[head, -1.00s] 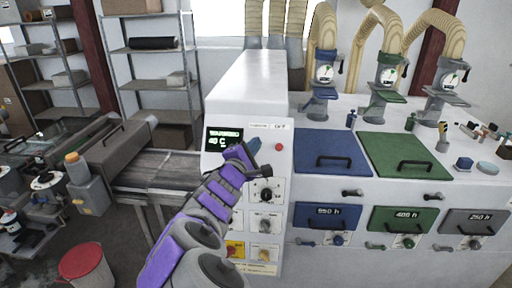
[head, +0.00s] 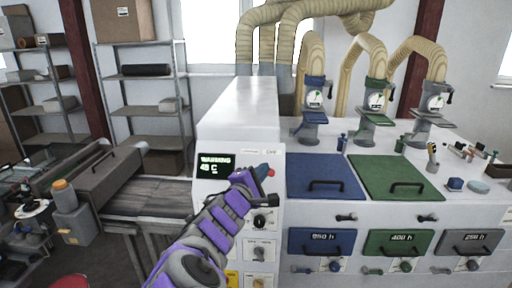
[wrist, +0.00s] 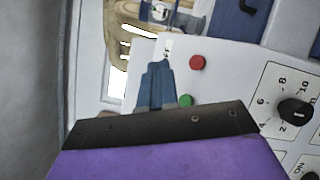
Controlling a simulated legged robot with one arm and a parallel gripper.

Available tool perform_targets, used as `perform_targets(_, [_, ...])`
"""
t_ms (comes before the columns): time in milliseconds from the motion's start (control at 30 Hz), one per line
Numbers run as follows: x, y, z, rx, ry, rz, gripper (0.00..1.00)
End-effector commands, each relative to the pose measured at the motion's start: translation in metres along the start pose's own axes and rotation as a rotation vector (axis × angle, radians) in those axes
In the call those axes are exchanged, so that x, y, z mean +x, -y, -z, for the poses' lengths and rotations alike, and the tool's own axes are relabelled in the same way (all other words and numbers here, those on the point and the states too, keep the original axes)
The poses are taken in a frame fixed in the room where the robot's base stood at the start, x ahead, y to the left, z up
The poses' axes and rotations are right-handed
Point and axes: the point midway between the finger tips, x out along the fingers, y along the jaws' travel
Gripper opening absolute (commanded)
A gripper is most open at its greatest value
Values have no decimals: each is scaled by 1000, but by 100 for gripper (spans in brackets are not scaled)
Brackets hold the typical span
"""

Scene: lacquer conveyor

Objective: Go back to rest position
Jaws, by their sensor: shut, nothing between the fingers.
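My gripper (head: 262,170) is at the end of my purple and grey arm, in front of the white machine's control panel (head: 240,240). In the wrist view my gripper (wrist: 155,72) shows as closed blue-grey fingers with nothing held. The fingers are near a red button (wrist: 197,62) and a green button (wrist: 186,100); I cannot tell whether they touch the panel. The display (head: 216,166) shows a warning and a temperature reading. A black dial (wrist: 295,111) sits to the right in the wrist view.
A conveyor (head: 150,187) runs to the left of the machine. Blue (head: 325,178) and green (head: 396,178) lids lie on the right counter, with valves and hoses behind. Shelves (head: 145,75) stand at the back left. A red bucket (head: 68,281) shows at the lower left edge.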

Motion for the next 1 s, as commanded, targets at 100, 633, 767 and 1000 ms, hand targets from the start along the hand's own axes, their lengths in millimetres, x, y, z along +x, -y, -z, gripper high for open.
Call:
perform_targets(100, [12,33,-70,91,145,103,0])
perform_targets(633, [-118,267,-290,602,739,830,0])
perform_targets(767, [-188,323,-287,738,809,1077,0])
perform_targets(1000, [-315,377,-237,938,803,1525,0])
